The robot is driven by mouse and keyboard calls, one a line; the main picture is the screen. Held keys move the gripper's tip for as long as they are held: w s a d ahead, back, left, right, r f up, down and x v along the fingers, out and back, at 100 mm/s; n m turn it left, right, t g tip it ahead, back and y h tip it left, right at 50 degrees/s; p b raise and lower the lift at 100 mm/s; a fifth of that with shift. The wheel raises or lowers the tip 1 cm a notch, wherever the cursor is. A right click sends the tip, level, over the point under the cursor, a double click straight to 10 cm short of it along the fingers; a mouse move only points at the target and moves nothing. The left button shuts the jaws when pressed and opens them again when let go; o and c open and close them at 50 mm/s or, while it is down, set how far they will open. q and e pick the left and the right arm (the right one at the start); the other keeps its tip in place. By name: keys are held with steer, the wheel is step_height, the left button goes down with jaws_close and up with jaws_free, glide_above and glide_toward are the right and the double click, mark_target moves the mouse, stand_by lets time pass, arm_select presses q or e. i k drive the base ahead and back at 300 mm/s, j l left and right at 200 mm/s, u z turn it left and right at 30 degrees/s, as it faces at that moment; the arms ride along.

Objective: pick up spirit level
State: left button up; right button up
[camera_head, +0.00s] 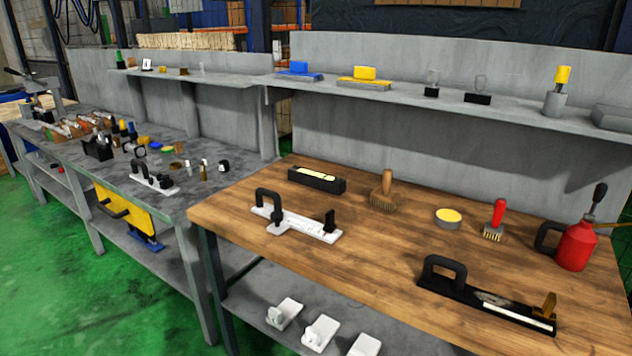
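A short black block with a pale yellow strip along its top, which looks like the spirit level (317,180), lies flat near the back left of the wooden tabletop (360,240). Nothing covers it, and nothing touches it. Neither of my grippers shows in this view.
Near it are a white fixture with black handle (298,226), a wooden-handled brush (383,192) and a round tin (448,218). A shelf (400,100) runs above the back.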

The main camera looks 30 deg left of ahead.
mark_target(330, 184)
steer(key=j, duration=0.5)
steer(key=k+j+z, duration=0.1)
steer(key=j, duration=0.35)
steer(key=k+j, duration=0.1)
steer(key=j, duration=0.4)
steer(key=j+z, duration=0.1)
steer(key=j, duration=0.4)
steer(key=k+j, duration=0.15)
steer(key=j, duration=0.3)
steer(key=k+j+z, duration=0.1)
steer(key=j, duration=0.4)
steer(key=k+j, duration=0.1)
steer(key=j, duration=0.35)
steer(key=k+j+z, duration=0.1)
steer(key=j, duration=0.35)
